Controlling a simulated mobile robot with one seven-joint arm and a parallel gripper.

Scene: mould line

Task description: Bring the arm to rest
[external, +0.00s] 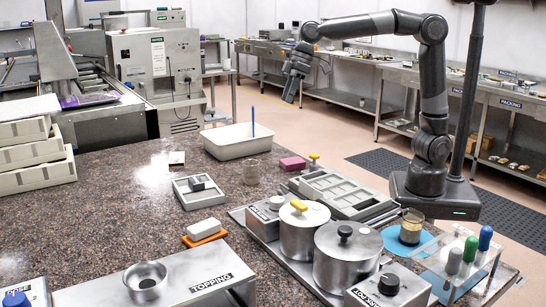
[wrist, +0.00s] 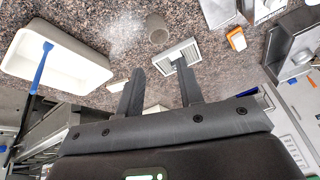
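My gripper (external: 293,78) hangs at the end of my raised arm, above and behind the back edge of the granite counter (external: 115,185) in the external view. In the wrist view my gripper (wrist: 162,82) shows two dark fingers spread apart with a clear gap between them. Nothing is held between the fingers. My arm reaches left from its column, with the elbow high and the fingers pointing down. Below the gripper, the wrist view shows the counter top with a grey mould tray (wrist: 178,58) and a small beaker (wrist: 157,28), both well away from the fingers.
A white tub (external: 238,141) with a blue-handled tool stands on the counter. Two metal pots (external: 347,257) and a grey mould (external: 342,190) stand nearer my base. Stacked trays (external: 35,158) are at left. The air around the gripper is clear.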

